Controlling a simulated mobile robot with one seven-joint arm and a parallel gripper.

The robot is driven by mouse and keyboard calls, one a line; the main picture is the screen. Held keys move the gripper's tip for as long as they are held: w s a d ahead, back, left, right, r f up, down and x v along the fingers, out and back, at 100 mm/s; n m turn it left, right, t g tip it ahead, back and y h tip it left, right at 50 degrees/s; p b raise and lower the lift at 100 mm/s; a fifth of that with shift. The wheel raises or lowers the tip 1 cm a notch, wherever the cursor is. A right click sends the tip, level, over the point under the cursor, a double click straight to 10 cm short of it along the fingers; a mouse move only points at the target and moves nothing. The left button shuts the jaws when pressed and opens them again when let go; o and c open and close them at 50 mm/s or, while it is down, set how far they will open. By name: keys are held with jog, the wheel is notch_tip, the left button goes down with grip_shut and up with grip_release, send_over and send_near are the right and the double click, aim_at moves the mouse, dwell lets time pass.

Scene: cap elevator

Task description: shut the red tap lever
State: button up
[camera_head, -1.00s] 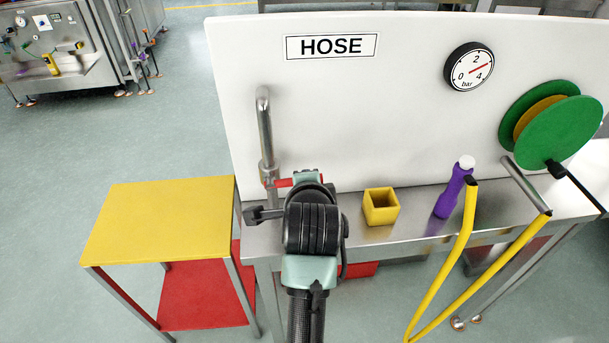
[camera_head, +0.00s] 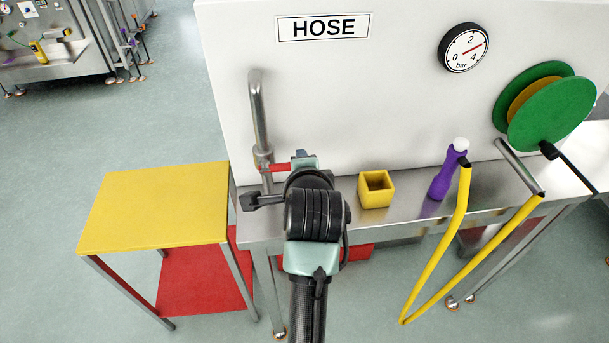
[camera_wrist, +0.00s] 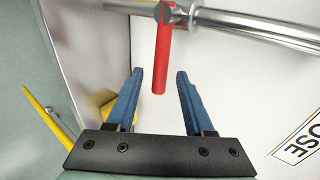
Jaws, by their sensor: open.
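The red tap lever (camera_wrist: 162,58) sticks out from the metal tap pipe (camera_wrist: 245,24) in the wrist view. My gripper is open and holds nothing. In the head view the red lever (camera_head: 274,168) points right from the upright tap pipe (camera_head: 260,115), roughly level. My wrist covers most of my gripper there, and the lever's right end meets the gripper's outline.
A yellow cube-shaped cup (camera_head: 376,192) and a purple bottle (camera_head: 444,175) stand on the steel bench (camera_head: 410,210) to the right. A yellow hose (camera_head: 440,250) hangs in front. The white panel (camera_head: 400,110) rises behind. A yellow-topped side table (camera_head: 150,205) stands left.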

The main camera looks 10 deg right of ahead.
jog(key=v, duration=1.2)
notch_tip(320, 180, up, 21)
jog(key=w+a+n+t, duration=0.2)
jog(key=n+t, duration=0.6)
jog(key=s+a+r+n+t, duration=0.1)
jog(key=s+r+n+t, duration=0.3)
jog(key=r, duration=0.5)
jog(key=s+a+r+n+t, duration=0.2)
jog(key=s+r+n+t, duration=0.2)
jog(key=r, duration=0.6)
jog(key=shift+s+n+y, duration=0.3)
jog(key=shift+s+n, duration=0.8)
